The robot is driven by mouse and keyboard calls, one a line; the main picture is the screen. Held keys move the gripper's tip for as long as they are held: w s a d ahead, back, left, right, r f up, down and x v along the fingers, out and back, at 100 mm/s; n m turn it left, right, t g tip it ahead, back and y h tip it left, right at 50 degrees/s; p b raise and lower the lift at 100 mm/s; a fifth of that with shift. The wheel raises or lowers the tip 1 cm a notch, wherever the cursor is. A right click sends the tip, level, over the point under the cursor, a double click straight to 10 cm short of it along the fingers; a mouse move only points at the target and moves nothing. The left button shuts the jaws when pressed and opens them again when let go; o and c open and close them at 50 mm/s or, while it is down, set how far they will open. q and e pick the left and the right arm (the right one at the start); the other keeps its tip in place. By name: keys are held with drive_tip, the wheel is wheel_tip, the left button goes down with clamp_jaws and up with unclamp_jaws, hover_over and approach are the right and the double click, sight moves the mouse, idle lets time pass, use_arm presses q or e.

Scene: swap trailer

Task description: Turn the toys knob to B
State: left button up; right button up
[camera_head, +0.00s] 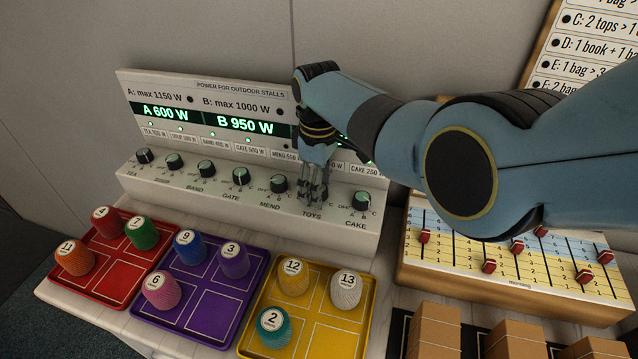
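The power panel (160,188) for outdoor stalls has a row of black knobs along its sloped front, with labels below them. The TOYS label (311,214) is near the right end, between MEND and CAKE. My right gripper (313,192) comes down from above, its fingers at the toys knob's place. The fingers hide that knob, so its pointing direction cannot be read, nor whether they are closed on it. The green display (205,118) reads A 600 W and B 950 W. My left gripper is not in view.
The mend knob (278,184) and cake knob (361,201) stand close on either side of my gripper. In front are red (122,290), purple (210,325) and yellow (350,325) trays with numbered pegs. A slider board (450,270) and brown boxes (433,330) are at right.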

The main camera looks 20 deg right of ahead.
wheel_tip(320, 180, up, 12)
idle(0.7)
idle(0.4)
